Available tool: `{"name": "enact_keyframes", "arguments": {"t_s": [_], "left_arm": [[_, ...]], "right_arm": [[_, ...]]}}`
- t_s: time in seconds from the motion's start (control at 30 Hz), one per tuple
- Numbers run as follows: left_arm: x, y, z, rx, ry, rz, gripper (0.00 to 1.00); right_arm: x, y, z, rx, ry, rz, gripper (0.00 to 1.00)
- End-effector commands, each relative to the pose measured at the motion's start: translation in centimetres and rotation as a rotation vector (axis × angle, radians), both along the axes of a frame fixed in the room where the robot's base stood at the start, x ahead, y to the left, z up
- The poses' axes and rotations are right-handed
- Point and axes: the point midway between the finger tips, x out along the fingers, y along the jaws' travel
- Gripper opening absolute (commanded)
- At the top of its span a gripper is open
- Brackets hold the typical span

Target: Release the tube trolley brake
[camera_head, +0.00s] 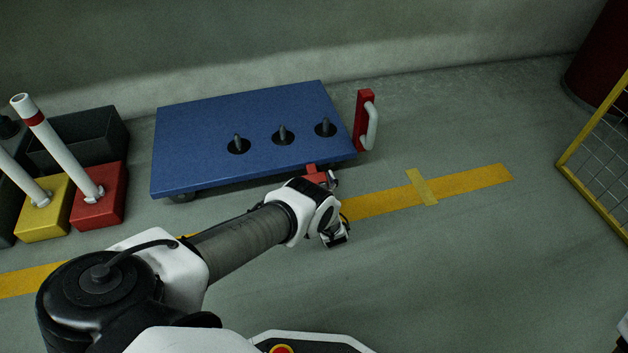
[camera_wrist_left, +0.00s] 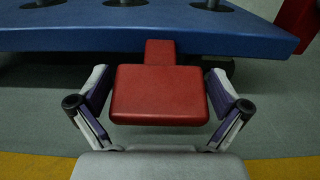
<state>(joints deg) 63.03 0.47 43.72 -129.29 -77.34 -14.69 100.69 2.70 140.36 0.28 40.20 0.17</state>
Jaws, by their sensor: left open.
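The tube trolley (camera_head: 200,140) is a flat blue deck on wheels, with dark pegs standing in round black sockets. Its red brake pedal (camera_wrist_left: 160,95) sticks out from the deck's near edge on a short red stem. In the head view a bit of the red pedal (camera_head: 312,171) shows beyond my left wrist. My left gripper (camera_wrist_left: 160,108) is open, with one finger on each side of the pedal. Gaps show between the fingers and the pedal's sides, so it is not gripped. The fingertips are partly hidden in the head view. My right gripper is not seen.
A red upright with a white handle (camera_head: 370,125) stands at the trolley's right end. White tubes stand in a yellow block (camera_head: 42,225) and a red block (camera_head: 92,212) at left, near dark bins (camera_head: 90,130). A yellow mesh fence (camera_head: 600,150) is at right.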

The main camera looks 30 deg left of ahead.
Motion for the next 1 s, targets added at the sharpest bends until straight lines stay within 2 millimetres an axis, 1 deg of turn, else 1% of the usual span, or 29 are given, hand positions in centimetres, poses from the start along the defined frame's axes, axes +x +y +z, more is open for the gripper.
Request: {"name": "enact_keyframes", "arguments": {"t_s": [0.07,0.1,0.17,0.2,0.27,0.3,0.47,0.73,0.87,1.0], "left_arm": [[0.0,0.0,0.0,0.0,0.0,0.0,1.0],[0.0,0.0,0.0,0.0,0.0,0.0,0.86],[0.0,0.0,0.0,0.0,0.0,0.0,0.65],[0.0,0.0,0.0,0.0,0.0,0.0,0.5],[0.0,0.0,0.0,-0.001,0.001,0.0,0.29],[0.0,0.0,0.0,-0.001,0.001,0.0,0.22],[0.0,0.0,0.2,-0.006,0.004,0.001,0.22],[0.0,0.0,0.9,-0.043,0.034,0.002,0.21],[-0.1,-0.1,1.6,-0.084,0.069,0.002,0.21],[-0.1,-0.2,2.6,-0.156,0.13,0.003,0.21]], "right_arm": [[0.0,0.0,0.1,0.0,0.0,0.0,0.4],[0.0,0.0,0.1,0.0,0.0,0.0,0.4],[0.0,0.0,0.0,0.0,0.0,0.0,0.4],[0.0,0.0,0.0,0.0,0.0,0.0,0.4],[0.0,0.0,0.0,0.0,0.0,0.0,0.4],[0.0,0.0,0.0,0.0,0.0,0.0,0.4],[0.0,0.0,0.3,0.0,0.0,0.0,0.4],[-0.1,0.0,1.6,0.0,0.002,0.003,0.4],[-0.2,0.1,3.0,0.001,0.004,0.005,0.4],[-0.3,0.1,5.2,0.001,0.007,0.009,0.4]]}}
